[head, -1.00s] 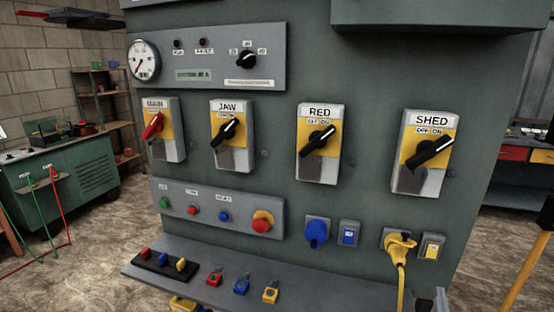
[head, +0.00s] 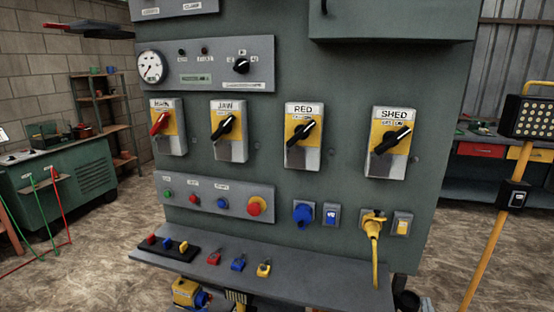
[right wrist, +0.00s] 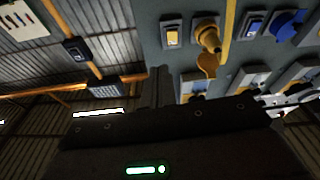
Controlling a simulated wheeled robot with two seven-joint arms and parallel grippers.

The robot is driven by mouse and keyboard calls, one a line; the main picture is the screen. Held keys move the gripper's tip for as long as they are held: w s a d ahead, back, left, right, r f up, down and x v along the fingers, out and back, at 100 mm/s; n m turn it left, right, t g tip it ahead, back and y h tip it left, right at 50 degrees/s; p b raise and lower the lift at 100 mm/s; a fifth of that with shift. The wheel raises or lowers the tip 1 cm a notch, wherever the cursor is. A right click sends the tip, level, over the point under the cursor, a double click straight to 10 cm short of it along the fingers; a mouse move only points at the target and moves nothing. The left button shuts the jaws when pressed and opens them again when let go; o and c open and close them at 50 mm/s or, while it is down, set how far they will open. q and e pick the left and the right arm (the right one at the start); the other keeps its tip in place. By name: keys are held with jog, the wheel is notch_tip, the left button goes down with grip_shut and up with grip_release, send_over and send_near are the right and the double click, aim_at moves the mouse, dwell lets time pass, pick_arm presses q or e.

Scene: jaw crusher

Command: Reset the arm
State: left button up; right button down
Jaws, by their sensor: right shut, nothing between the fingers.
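My right gripper (right wrist: 158,88) shows in the right wrist view as a dark body with a green light and narrow fingers, shut and empty. It is apart from the crusher's panel, which appears upside down there. A dark piece at the lower right edge of the shelf in the head view (head: 408,299) may be part of this gripper; I cannot tell. My left gripper is not in view. The control panel (head: 345,195) carries the MAIN (head: 167,127), JAW (head: 228,130), RED (head: 303,136) and SHED (head: 391,142) switches. A yellow plug (head: 374,224) sits in its socket.
A grey shelf (head: 310,276) juts out below the panel and holds red, blue and yellow padlocks (head: 239,261). A work lamp on a yellow stand (head: 484,225) stands at the right. A green bench (head: 65,185) stands at the left.

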notch_tip(320, 180, down, 20)
jog(key=s+n+g+y, duration=0.2)
jog(key=s+n+g, duration=0.1)
jog(key=g, duration=0.3)
jog(key=s+a+f+n+g+y, duration=0.1)
jog(key=s+f+g, duration=0.1)
jog(key=s+f, duration=0.5)
jog(key=s+a+f+g+y, duration=0.1)
jog(key=s+a+f+g, duration=0.2)
jog(key=f, duration=0.7)
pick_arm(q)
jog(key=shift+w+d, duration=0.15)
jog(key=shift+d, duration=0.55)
pick_arm(e)
jog(key=s+a+f+g, duration=0.2)
jog(key=s+f, duration=0.3)
jog(key=s, duration=0.6)
jog(key=s+a+f+g+y, duration=0.1)
jog(key=s+a+f+g, duration=0.2)
jog(key=s, duration=0.9)
jog(key=s+a+f+g+y, duration=0.1)
jog(key=s+a+f+g, duration=0.2)
jog(key=s, duration=0.8)
notch_tip(320, 180, down, 5)
jog(key=a, duration=0.2)
jog(key=shift+s+a+n, duration=0.25)
jog(key=shift+a+n, duration=0.05)
jog(key=shift+a, duration=0.05)
